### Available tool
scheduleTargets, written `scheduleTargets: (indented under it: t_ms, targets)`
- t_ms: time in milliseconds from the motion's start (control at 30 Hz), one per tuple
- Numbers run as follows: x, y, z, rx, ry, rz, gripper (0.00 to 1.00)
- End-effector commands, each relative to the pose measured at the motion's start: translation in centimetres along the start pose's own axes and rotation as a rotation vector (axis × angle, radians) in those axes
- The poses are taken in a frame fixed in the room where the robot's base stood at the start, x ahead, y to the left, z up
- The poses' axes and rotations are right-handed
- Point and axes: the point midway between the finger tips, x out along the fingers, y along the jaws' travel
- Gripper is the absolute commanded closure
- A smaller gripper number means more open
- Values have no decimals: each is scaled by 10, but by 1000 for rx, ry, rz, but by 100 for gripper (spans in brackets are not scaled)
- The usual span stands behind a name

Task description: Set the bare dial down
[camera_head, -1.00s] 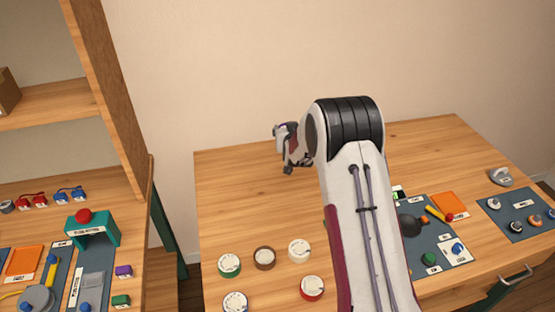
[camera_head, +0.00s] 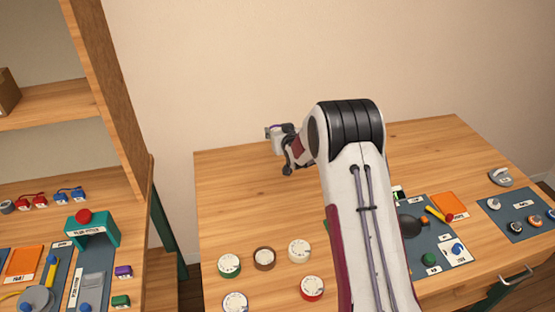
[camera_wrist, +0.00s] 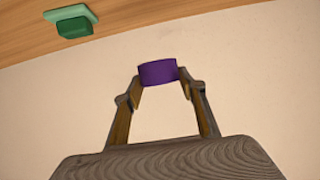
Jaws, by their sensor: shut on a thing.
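My gripper (camera_head: 277,138) is held up over the back left of the wooden table, near the wall. In the wrist view, my gripper (camera_wrist: 157,82) is shut on a purple piece, which I take for the bare dial (camera_wrist: 157,70). The dial is seen edge-on there, between both fingertips, and its face is hidden. In the head view it is very small at the end of my gripper. The dial appears clear of the tabletop; how far above it I cannot tell.
Several round dials stand at the front left of the table (camera_head: 225,205), among them green (camera_head: 229,265), brown (camera_head: 264,258) and red (camera_head: 311,288) ones. Blue mats with small parts lie to the right. The back left tabletop is bare. A shelf unit (camera_head: 105,90) stands left.

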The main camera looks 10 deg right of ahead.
Motion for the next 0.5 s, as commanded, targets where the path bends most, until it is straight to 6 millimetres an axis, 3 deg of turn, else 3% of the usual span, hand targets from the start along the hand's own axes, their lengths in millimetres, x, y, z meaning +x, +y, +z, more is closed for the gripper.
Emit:
scheduleTargets:
  t_ms: [167,500]
  targets:
    - [3,0,7,0,0,0,83]
    - [19,0,47,0,-2,0,83]
